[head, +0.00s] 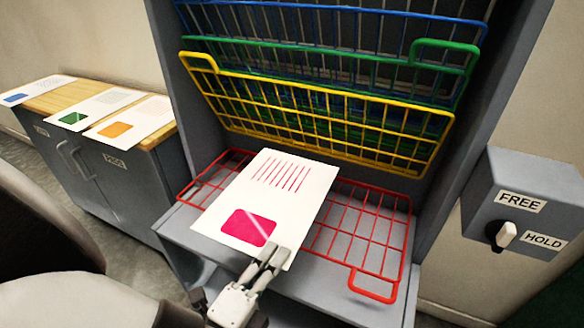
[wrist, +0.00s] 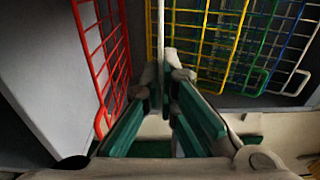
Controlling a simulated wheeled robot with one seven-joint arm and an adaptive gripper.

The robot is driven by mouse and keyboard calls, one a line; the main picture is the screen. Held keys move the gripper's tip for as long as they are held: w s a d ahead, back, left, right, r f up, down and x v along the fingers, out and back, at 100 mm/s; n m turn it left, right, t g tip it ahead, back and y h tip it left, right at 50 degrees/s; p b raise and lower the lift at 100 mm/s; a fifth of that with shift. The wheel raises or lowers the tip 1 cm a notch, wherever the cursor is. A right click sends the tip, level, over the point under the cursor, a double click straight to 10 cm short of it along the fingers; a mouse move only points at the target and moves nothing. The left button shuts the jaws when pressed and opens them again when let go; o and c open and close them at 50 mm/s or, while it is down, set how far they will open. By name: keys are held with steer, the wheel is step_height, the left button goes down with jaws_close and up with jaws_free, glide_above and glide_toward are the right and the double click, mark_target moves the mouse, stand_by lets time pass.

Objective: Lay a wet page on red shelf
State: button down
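A white page (head: 287,196) with a magenta square and thin red lines is held out over the red shelf (head: 361,237), a wire rack at the bottom of the grey stand. My gripper (head: 268,258) is shut on the page's near edge, by the magenta square. In the wrist view, my fingertips (wrist: 167,80) pinch the page (wrist: 161,35), seen edge-on as a thin pale strip. A gap shows there between the page and the red shelf (wrist: 102,55). The page hides the middle of the red shelf; its wetness cannot be told.
Yellow (head: 318,125), green (head: 462,60) and blue (head: 470,22) wire shelves are tilted up above. A grey box (head: 535,190) with a knob, marked FREE and HOLD, is at right. Several pages, including an orange-marked one (head: 140,115), lie on a cabinet at left.

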steer(key=shift+w+d+f+b, duration=0.4)
steer(key=shift+w+f+b, duration=0.75)
steer(key=shift+f+b, duration=0.45)
steer(key=shift+w+d+f+b, duration=0.45)
steer(key=shift+w+f+b, duration=0.85)
steer(key=shift+f, duration=0.55)
steer(key=shift+w+d+f+b, duration=0.4)
steer(key=shift+w+f+b, duration=0.65)
steer(key=shift+f+b, duration=0.6)
steer(key=c, duration=1)
jaws_free()
steer(key=shift+o, duration=0.2)
steer(key=shift+f+p, duration=0.2)
steer(key=shift+p, duration=0.25)
steer(key=p+v, duration=0.3)
steer(key=v, duration=0.6)
steer(key=shift+d, duration=0.2)
